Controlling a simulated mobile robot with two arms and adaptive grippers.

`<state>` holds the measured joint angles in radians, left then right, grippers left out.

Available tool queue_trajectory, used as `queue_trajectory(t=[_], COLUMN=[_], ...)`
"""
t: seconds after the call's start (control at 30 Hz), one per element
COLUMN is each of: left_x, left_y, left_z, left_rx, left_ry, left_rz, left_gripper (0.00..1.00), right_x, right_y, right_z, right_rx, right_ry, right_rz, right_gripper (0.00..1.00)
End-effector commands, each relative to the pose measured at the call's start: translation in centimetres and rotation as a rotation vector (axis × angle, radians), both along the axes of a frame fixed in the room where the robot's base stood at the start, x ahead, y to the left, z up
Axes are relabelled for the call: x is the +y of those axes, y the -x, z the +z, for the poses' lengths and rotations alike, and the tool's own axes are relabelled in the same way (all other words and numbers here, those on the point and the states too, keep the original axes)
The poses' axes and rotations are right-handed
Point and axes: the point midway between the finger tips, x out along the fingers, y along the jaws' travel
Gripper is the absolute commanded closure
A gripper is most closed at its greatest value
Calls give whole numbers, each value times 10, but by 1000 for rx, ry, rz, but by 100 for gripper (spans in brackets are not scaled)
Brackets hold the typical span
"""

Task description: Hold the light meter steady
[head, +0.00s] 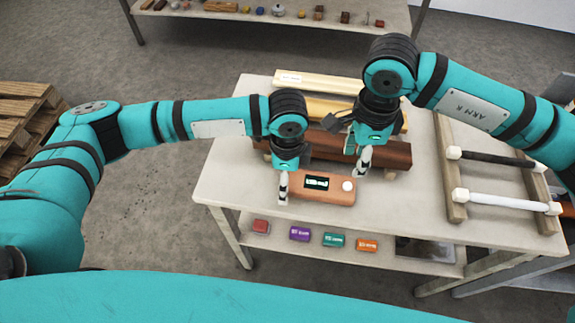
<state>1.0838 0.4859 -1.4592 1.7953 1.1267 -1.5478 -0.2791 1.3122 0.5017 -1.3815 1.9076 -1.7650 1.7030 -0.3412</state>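The light meter (328,196) is a copper-orange block with a dark lit display and a white round dome at its right end. It lies near the front edge of the pale table (225,180). My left gripper (283,186) points down at the meter's left end, its pale fingertip at or against that end; the far side of the grip is hidden. My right gripper (363,162) points down just behind the meter's right end, in front of a dark red-brown beam. Its finger spacing is unclear.
The red-brown beam (394,153) and yellow beams (322,84) lie behind the meter. A wooden rack (449,175) with a dark and a white rod stands at right. A lower shelf holds several coloured boxes (333,240). A far shelf (355,20) carries small items.

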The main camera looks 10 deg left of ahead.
Motion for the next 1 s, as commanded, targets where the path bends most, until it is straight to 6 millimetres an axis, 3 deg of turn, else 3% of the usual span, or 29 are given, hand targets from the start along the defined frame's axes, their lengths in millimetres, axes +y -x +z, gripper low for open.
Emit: queue_trajectory(t=[0.37,0.87,1.0], left_x=[0,0,0], left_y=[0,0,0], left_z=[-5,-5,-5], left_rx=[0,0,0], left_ry=[0,0,0], left_rz=[-1,-1,-1], left_gripper=[10,75,78], right_x=[0,0,0], right_y=[0,0,0], right_z=[0,0,0], right_rx=[0,0,0], right_ry=[0,0,0], right_rz=[0,0,0], right_gripper=[62,62,76])
